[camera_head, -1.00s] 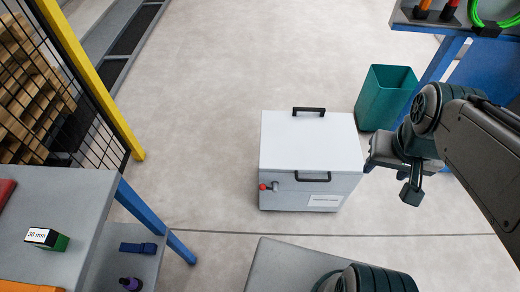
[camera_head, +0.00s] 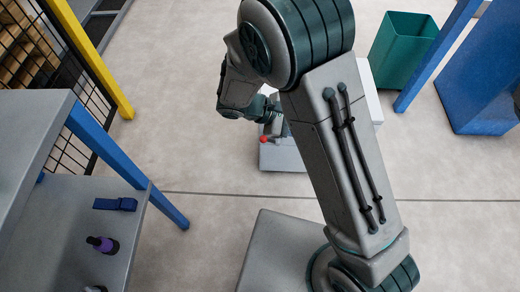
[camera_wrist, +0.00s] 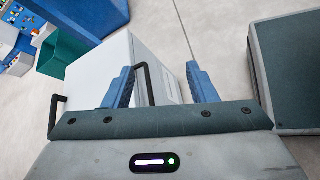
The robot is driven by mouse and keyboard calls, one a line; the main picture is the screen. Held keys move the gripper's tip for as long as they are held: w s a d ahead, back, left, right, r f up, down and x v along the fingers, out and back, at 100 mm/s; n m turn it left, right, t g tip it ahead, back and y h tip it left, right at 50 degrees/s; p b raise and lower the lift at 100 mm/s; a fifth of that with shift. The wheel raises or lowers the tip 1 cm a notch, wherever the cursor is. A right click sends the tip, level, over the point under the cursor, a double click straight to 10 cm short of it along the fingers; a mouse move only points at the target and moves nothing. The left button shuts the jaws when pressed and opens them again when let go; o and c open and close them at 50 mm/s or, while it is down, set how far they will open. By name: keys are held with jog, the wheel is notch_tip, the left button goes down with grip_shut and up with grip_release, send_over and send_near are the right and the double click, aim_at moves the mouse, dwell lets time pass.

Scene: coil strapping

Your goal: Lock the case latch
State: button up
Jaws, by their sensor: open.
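Contact cannot be told. The latch does not show there.
A green bin (camera_head: 400,50) stands behind the case to the right, near a blue post (camera_head: 440,55). A grey bench (camera_head: 75,225) with small items is at the left. Open floor lies between bench and case.

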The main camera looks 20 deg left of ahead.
jog(key=s+a+f+n+t+y+b, duration=0.25)
jog(key=a+f+n+t+b, duration=0.4)
jog(key=f, duration=0.75)
jog(key=s+a+f+n+t+y+b, duration=0.3)
jog(key=a+f+n+t, duration=0.4)
jog(key=a+f, duration=0.6)
jog(key=d+b+x, duration=0.1)
jog(key=b+x, duration=0.2)
jog(key=x, duration=1)
jog(key=shift+s+d+f+h+b, duration=0.2)
jog(key=shift+d+f+h+b, duration=0.15)
jog(key=shift+d+f, duration=0.1)
jog(key=shift+n+g, duration=0.25)
grip_shut()
jog(key=shift+a+r, duration=0.1)
